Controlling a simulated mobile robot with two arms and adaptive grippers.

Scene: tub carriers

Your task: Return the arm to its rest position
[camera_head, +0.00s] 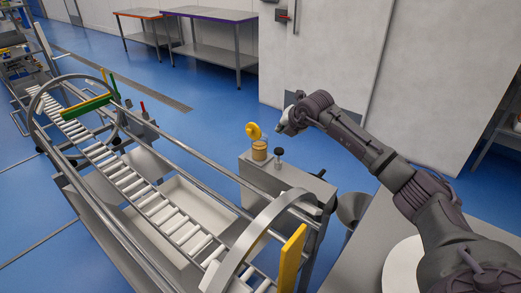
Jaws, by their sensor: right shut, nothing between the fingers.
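My right arm reaches in from the lower right of the head view. Its dark gripper (283,122) is shut and empty, held above the far side of a small grey stand (267,177). Just left of the gripper is a yellow round piece (253,131), above a tan jar-like container (259,150) on the stand. I cannot tell whether the gripper touches the yellow piece. A black knob on a post (279,152) stands on the same stand, right of the container. My left gripper is not in view.
A roller conveyor (150,198) with metal rails and hoops runs along the left of the stand. A grey bin (352,207) stands right of it, beside a grey surface with a white round piece (403,265). Steel tables (215,50) stand at the back. Blue floor lies open between.

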